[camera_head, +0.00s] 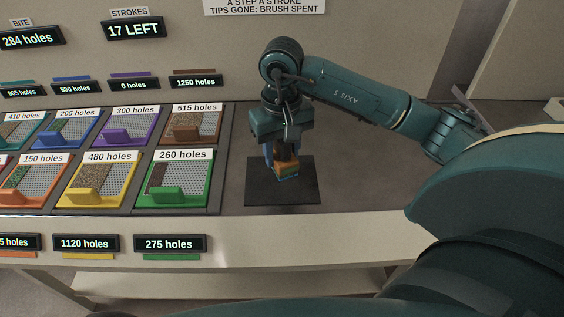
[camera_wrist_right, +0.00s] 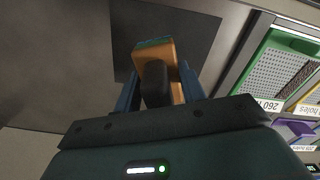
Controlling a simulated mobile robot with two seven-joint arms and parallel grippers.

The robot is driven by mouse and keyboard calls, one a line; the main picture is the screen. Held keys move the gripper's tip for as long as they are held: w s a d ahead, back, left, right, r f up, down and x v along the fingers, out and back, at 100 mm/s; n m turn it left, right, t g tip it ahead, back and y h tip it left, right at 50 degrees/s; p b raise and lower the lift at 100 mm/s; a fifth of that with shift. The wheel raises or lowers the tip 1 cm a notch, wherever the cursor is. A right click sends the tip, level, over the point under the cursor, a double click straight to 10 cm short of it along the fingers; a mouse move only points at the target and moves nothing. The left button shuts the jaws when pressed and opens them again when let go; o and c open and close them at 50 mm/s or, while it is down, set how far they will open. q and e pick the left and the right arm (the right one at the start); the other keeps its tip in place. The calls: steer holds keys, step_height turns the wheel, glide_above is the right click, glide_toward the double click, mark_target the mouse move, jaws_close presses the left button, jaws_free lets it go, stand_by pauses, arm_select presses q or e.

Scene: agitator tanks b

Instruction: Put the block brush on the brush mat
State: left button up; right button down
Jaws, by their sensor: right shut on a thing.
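The block brush (camera_head: 287,171) has an orange block with a green lower edge. In the right wrist view its black handle (camera_wrist_right: 156,84) stands between the blue fingers. My right gripper (camera_head: 283,153) points down and is shut on the brush. The brush is over the middle of the brush mat (camera_head: 261,190), a flat black square. The mat also shows behind the brush in the right wrist view (camera_wrist_right: 203,30). I cannot tell whether the brush's underside touches the mat or hangs just above it. My left gripper is not in view.
Left of the mat are several coloured trays with hole-count labels, the nearest a green tray (camera_head: 177,182). Counter displays (camera_head: 169,243) line the front edge, and a "17 LEFT" strokes display (camera_head: 136,28) is on the back wall. The grey table (camera_head: 360,165) right of the mat is clear.

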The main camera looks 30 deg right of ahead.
mark_target(282, 164)
step_height(282, 164, down, 3)
steer(key=shift+f, duration=0.45)
steer(key=c, duration=1.3)
jaws_free()
steer(key=shift+f, duration=0.1)
steer(key=o, duration=0.5)
steer(key=shift+c, duration=0.2)
